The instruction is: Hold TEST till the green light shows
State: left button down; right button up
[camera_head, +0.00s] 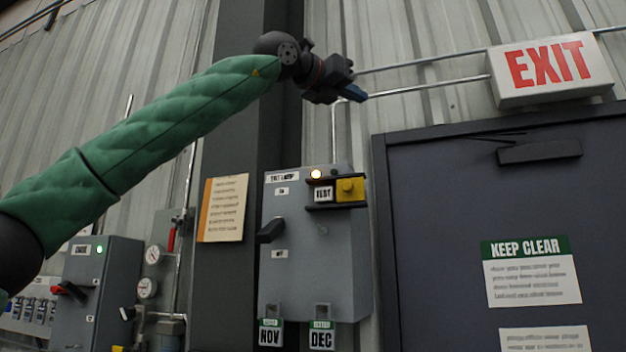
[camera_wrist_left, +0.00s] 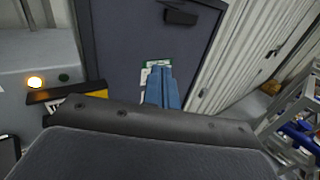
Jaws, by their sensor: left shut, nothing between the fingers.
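The grey exit lamp box (camera_head: 290,230) hangs on the wall left of the door. On its upper front are a lit amber lamp (camera_head: 316,174), a TEST label (camera_head: 324,195) and a yellow button block (camera_head: 350,189) between dark guards. In the left wrist view the amber lamp (camera_wrist_left: 35,82) is lit, with a dark green lamp (camera_wrist_left: 63,77) beside it, unlit. The yellow block (camera_wrist_left: 95,95) is partly hidden there by my wrist. My left gripper (camera_head: 354,93) is shut and empty, above the box and apart from it. My right gripper is not in view.
A lit EXIT sign (camera_head: 550,66) hangs above the dark door (camera_head: 440,230). Conduits run along the wall near my gripper. A dark lever (camera_head: 271,230) sticks out from the box's left side. Another grey box (camera_head: 100,290) with a green light stands lower left, beside gauges (camera_head: 148,288).

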aim_at(323, 195)
pick_arm(q)
jog(key=w+a+f+n+y, duration=0.5)
jog(key=a+f+n+y, duration=0.2)
jog(key=a+f+y, duration=0.2)
jog(key=a+y, duration=0.1)
jog(key=a, duration=0.1)
jog(key=shift+w+a+y, duration=0.35)
jog(key=shift+w+y, duration=0.05)
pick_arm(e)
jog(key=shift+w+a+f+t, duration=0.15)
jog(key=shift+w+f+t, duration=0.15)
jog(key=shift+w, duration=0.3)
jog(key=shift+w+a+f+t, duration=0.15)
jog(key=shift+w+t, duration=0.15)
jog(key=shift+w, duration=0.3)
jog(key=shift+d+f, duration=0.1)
